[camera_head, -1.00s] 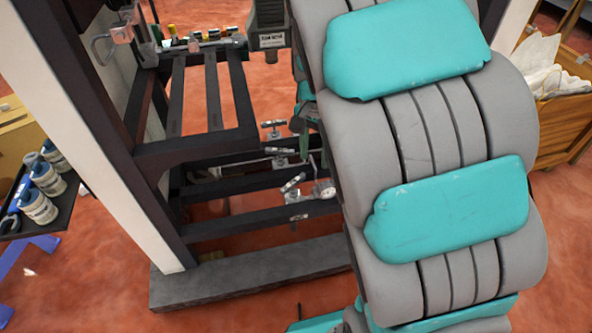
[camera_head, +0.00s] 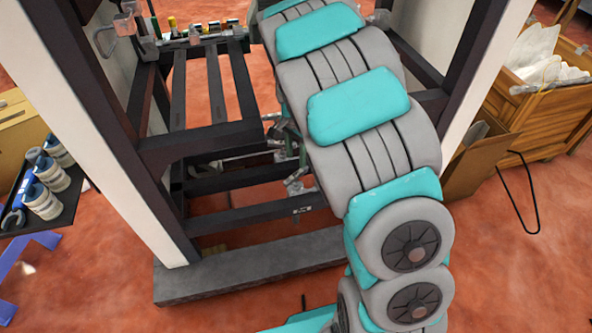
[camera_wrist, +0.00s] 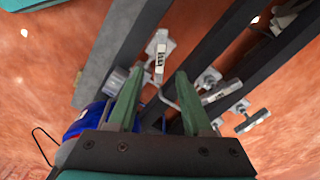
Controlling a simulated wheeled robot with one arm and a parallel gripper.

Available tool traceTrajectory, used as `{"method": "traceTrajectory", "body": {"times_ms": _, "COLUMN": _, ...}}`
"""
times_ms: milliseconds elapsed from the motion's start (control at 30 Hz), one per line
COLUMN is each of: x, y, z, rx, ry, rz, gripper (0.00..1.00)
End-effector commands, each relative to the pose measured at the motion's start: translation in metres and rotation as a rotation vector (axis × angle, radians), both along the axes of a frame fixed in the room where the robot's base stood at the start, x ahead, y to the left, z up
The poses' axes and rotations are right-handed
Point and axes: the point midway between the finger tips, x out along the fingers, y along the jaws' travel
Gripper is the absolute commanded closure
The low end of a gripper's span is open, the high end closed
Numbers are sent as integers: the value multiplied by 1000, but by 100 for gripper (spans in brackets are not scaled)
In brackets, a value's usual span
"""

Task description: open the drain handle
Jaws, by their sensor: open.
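In the wrist view, my gripper (camera_wrist: 157,84) is open, with two green fingers apart and nothing between their tips. A silver lever handle (camera_wrist: 159,55) with a dark label stands beyond the gap, near a frame bar. Two more labelled silver handles, one nearer (camera_wrist: 222,92) and one lower (camera_wrist: 252,121), lie right of the right finger. I cannot tell for certain which is the drain handle. No contact with a handle is clear. In the head view, a silver handle (camera_head: 296,184) shows on the lower frame, beside my arm, which covers much of the area.
The dark metal frame (camera_head: 215,258) surrounds the handles with bars close by. A blue container (camera_wrist: 84,122) sits behind the left finger in the wrist view. A black shelf with several jars (camera_head: 45,200) is at left. A wooden crate (camera_head: 545,110) stands at right.

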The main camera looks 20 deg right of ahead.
Motion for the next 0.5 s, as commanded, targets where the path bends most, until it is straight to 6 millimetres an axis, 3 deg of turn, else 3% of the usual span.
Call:
{"method": "traceTrajectory", "body": {"times_ms": 300, "x": -1, "y": 1, "z": -55, "rx": 1, "ry": 4, "rz": 0, "gripper": 50}}
{"method": "traceTrajectory", "body": {"times_ms": 500, "x": 0, "y": 0, "z": -69, "rx": 0, "ry": -2, "rz": 1, "gripper": 50}}
